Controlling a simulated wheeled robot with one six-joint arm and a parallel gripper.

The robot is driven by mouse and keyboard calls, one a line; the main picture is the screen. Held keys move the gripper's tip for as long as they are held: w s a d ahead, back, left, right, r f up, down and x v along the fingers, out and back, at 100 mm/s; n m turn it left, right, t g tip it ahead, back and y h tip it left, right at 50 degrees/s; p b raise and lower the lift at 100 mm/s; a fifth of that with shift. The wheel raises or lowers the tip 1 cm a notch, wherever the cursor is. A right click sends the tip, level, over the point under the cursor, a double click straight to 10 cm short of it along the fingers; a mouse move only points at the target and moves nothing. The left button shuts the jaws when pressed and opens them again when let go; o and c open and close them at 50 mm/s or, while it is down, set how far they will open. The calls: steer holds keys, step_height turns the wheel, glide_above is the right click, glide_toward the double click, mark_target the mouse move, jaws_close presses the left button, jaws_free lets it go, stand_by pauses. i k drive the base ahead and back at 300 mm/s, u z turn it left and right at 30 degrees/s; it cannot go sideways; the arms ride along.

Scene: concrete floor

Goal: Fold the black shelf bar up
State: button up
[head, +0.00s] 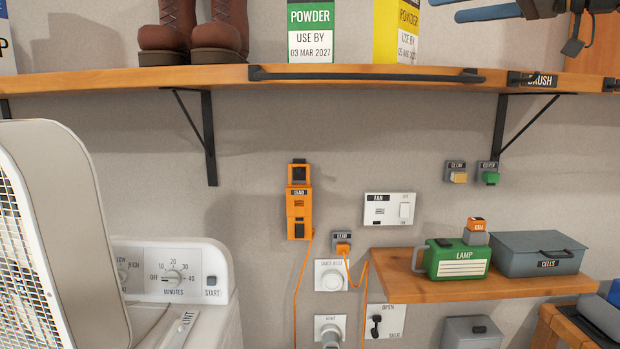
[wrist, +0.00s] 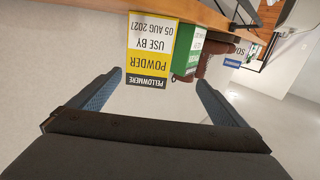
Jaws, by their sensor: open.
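The black shelf bar (head: 365,74) lies along the front edge of the wooden shelf (head: 150,78). It is long and thin, runs nearly level, and its ends are fixed at the edge. My gripper (head: 447,8) is at the top right of the head view, above the shelf and to the right of the yellow powder box, partly cut off by the frame. In the wrist view my gripper (wrist: 159,76) has its two blue-padded fingers wide apart with nothing held between them. The bar is apart from the gripper.
Brown boots (head: 218,35), a green powder box (head: 310,30) and a yellow powder box (head: 397,30) stand on the shelf. Black brackets (head: 208,135) support it. A fan (head: 45,230) is at left. An orange lead unit (head: 299,205) hangs on the wall below.

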mark_target(261, 75)
steer(key=k, duration=0.9)
steer(key=z, duration=0.05)
